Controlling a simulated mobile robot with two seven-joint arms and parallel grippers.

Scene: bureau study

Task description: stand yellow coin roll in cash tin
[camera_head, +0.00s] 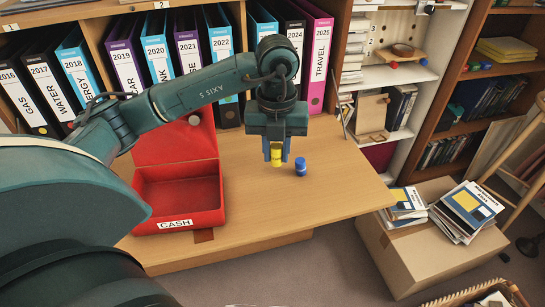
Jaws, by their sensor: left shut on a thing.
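My left gripper (276,152) points down over the desk, to the right of the cash tin. It is shut on the yellow coin roll (276,157), which is upright between the fingers. I cannot tell whether the roll touches the desk. The red cash tin (178,222) stands on the desk with its lid open at the back and a CASH label on its front. The part of its inside that I see looks empty. My right gripper is not in view.
A blue coin roll (300,166) stands upright on the desk (290,205), just right of my left gripper. Binders (318,62) line the shelf behind. A cardboard box (425,255) with books stands at the right. The desk between tin and gripper is clear.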

